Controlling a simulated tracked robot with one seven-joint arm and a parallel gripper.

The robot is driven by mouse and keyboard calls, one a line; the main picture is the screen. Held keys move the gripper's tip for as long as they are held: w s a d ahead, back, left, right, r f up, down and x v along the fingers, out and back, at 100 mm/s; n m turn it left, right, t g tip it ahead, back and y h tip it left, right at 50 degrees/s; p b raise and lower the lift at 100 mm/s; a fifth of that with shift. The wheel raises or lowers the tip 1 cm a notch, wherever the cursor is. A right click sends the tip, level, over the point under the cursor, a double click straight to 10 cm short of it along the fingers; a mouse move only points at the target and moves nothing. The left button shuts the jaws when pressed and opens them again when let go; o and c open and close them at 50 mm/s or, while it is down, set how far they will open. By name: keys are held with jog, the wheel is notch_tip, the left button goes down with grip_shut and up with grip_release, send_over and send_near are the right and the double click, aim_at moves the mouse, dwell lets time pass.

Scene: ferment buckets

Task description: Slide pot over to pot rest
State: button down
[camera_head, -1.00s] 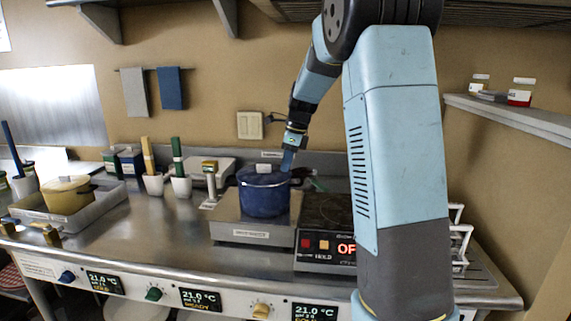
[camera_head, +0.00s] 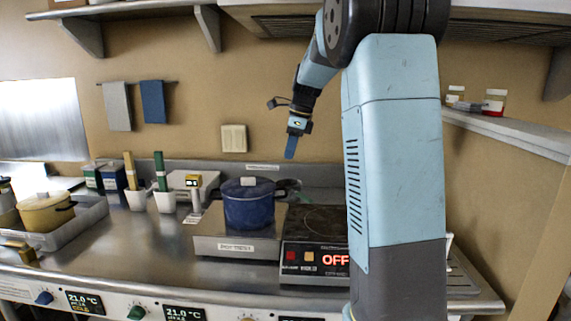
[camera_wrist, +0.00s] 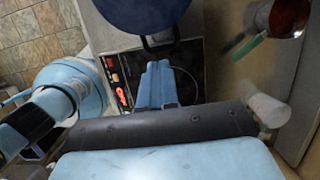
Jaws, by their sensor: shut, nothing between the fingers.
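The blue pot (camera_head: 248,208) with its lid on stands upright on the pot rest (camera_head: 225,246), a low metal platform with a label on its front. The hot plate (camera_head: 312,258) is right beside it, with a bare black top and a red OFF display. My gripper (camera_head: 290,155) is shut and empty, raised above and to the right of the pot, apart from it. In the wrist view my gripper (camera_wrist: 157,70) hangs over the hot plate (camera_wrist: 190,75), and part of the blue pot (camera_wrist: 140,12) shows at the top edge.
A yellow pot (camera_head: 45,213) sits in a grey tray (camera_head: 85,222) at the left. White cups with green and tan handles (camera_head: 163,200) and a small scale-like post (camera_head: 193,200) stand left of the pot rest. A shelf (camera_head: 510,128) juts from the right wall.

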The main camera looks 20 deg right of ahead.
jog(key=s+d+f+t+y, duration=0.2)
jog(key=s+d+f+y, duration=0.1)
jog(key=d+f+y, duration=0.1)
jog(key=s+d+f+t+y, duration=0.2)
jog(key=s+d+f+y, duration=0.1)
jog(key=d+f+y, duration=0.1)
jog(key=s+d+f+t+y, duration=0.3)
jog(key=d+f+y, duration=0.1)
jog(key=f+y, duration=0.1)
jog(key=shift+s+d+f+m, duration=0.3)
jog(key=shift+s+d+f, duration=0.1)
jog(key=shift+f, duration=0.3)
jog(key=shift+s+d+t, duration=0.15)
jog(key=shift+d+t, duration=0.2)
jog(key=shift+t, duration=0.05)
jog(key=x, duration=1.4)
jog(key=shift+d, duration=0.1)
